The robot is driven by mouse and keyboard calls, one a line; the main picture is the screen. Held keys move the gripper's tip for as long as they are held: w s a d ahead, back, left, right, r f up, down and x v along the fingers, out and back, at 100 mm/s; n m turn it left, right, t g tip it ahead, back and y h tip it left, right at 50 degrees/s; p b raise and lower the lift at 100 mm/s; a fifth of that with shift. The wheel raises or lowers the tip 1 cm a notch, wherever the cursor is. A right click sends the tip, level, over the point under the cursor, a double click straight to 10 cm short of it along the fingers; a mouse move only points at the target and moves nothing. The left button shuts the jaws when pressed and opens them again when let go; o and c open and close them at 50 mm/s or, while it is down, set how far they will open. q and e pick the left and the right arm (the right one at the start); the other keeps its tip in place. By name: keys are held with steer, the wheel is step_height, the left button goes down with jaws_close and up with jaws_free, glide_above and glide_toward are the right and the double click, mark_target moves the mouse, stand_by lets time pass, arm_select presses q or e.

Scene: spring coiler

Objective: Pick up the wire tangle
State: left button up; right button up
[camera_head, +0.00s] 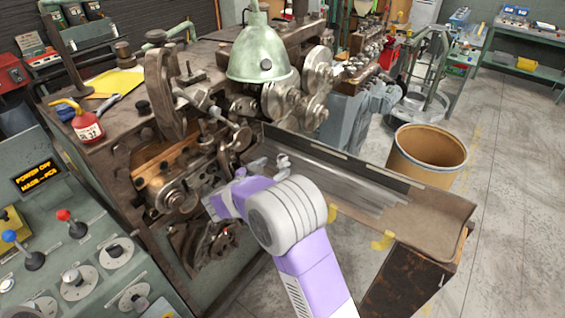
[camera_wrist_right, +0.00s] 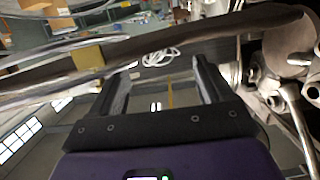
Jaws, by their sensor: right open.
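The wire tangle (camera_wrist_right: 160,57) is a small pale bundle of looped wire in the wrist view. It shows ahead of my right gripper, framed between the two fingers and apart from them. I cannot make it out surely in the head view. My right gripper (camera_wrist_right: 163,82) is open and empty, with its two dark fingers spread wide. In the head view my purple right arm reaches in from the bottom, and the right gripper (camera_head: 216,206) points left at the machine front, its fingers hardly visible. My left gripper is not in view.
The coiling machine (camera_head: 185,165) stands left of my arm. A long metal trough (camera_head: 430,205) runs to the right, close beside my arm. A brown drum (camera_head: 428,150) stands behind it. A control panel (camera_head: 85,265) is at the lower left. The floor at right is clear.

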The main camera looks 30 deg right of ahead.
mark_target(279, 164)
steer(key=x, duration=0.4)
steer(key=shift+f, duration=0.15)
steer(key=shift+w, duration=0.1)
steer(key=c, duration=1.1)
